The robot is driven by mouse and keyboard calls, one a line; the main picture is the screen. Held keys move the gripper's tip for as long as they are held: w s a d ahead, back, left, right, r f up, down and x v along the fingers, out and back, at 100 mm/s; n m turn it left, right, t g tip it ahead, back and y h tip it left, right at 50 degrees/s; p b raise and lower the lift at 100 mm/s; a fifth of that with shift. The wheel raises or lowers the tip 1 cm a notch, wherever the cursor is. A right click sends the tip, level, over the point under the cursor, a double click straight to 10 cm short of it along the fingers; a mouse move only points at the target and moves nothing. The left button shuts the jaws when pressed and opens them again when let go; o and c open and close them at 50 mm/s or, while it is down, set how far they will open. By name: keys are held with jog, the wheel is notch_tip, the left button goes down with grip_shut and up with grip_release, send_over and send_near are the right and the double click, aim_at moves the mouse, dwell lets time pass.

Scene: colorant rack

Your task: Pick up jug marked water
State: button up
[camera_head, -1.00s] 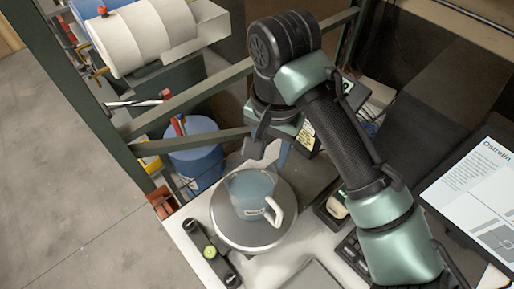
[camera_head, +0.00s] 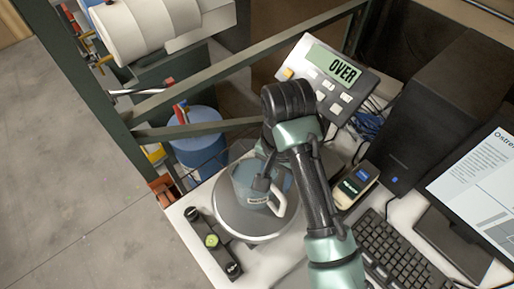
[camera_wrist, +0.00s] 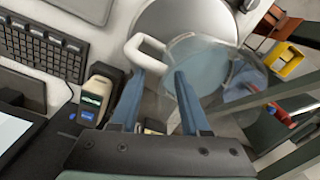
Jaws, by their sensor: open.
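The jug (camera_head: 244,186) is translucent blue-grey with a white handle (camera_head: 279,199) and a small label that looks like "WATER". It stands upright on a round metal scale pan (camera_head: 230,221). My gripper (camera_head: 268,176) is over the jug's handle side and hides part of its rim. In the wrist view my gripper (camera_wrist: 158,76) is open, with two blue fingers and nothing held between them. The white handle (camera_wrist: 143,52) shows just past the left fingertip, and the jug's clear body (camera_wrist: 205,58) lies past the right fingertip. I cannot tell whether either finger touches it.
The scale display (camera_head: 340,72) reads "OVER". A handheld device (camera_head: 356,184), a keyboard (camera_head: 388,252) and a monitor (camera_head: 482,190) lie to the right. A green frame post (camera_head: 85,100) and beams stand behind.

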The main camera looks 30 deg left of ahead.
jog(key=shift+f, duration=0.75)
grip_shut()
dwell(0.9)
